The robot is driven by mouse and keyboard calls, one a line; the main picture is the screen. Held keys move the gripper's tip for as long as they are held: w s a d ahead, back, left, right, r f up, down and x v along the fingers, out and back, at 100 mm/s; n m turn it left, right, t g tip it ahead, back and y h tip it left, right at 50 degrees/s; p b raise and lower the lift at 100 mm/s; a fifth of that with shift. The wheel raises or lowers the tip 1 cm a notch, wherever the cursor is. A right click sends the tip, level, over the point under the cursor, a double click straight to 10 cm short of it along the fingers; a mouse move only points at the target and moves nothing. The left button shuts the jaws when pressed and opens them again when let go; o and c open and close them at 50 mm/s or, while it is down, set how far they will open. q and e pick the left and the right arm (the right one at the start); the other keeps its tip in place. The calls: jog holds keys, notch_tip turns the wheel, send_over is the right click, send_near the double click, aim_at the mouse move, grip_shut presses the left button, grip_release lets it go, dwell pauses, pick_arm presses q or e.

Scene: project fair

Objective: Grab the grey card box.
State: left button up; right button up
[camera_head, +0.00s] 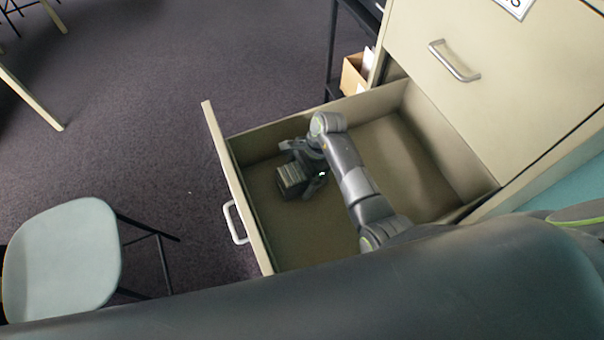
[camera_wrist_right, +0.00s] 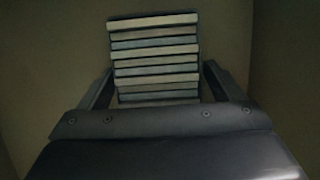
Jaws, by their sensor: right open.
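The grey card box (camera_head: 291,176) is in the open drawer (camera_head: 213,135), near its front panel. It looks like a small block with grey, pale and dark layers. In the right wrist view the striped box (camera_wrist_right: 154,50) stands straight ahead, between the fingers. My right gripper (camera_head: 304,167) reaches down into the drawer at the box. In the wrist view the right gripper (camera_wrist_right: 160,84) is open, with one finger on each side of the box and small gaps visible. The box's lower end is hidden behind the gripper body. My left gripper is not in view.
The drawer floor (camera_head: 385,160) is otherwise bare, with walls around it. The beige cabinet (camera_head: 510,85) rises at the right, with a handle (camera_head: 453,61) on its upper drawer. A pale chair (camera_head: 62,258) stands at the lower left. A cardboard box (camera_head: 353,75) is behind the drawer.

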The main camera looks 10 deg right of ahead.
dwell(0.4)
jog(key=c, duration=1.3)
